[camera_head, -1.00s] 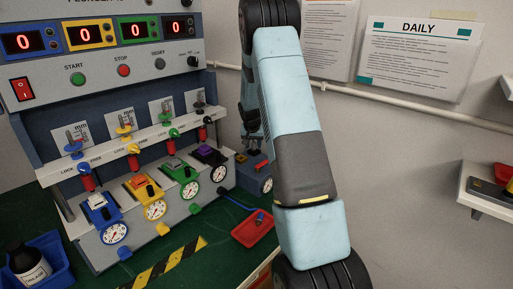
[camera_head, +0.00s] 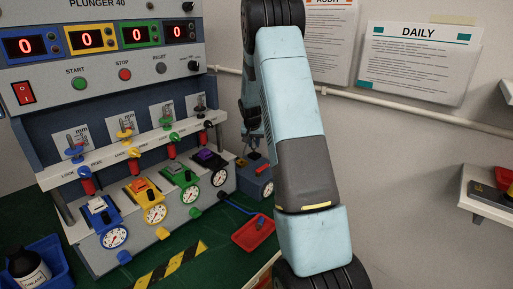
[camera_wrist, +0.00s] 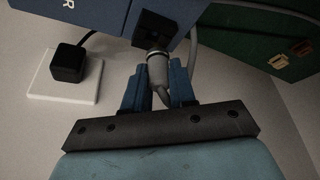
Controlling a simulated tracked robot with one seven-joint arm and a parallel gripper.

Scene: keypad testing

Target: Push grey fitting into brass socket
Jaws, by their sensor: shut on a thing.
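The grey fitting (camera_wrist: 157,72) is a short cylinder with a cable bending away from its near end, in the middle of the wrist view. My gripper (camera_wrist: 158,86) has its two blue fingers closed on either side of it. The fitting's far end meets the dark recess (camera_wrist: 155,28) on the blue box (camera_wrist: 105,15). I cannot tell whether it is inside the recess or only touching it. No brass colour shows; the socket's mouth is hidden in shadow and by the fitting. In the head view the blue box (camera_head: 256,188) stands right of the tester, and my arm partly hides the gripper area.
A black plug sits on a white wall plate (camera_wrist: 38,85) left of the fingers. A green surface (camera_wrist: 262,45) lies at the upper right. In the head view, a red tray (camera_head: 240,239) is near the blue box, and the tester (camera_head: 110,150) fills the left.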

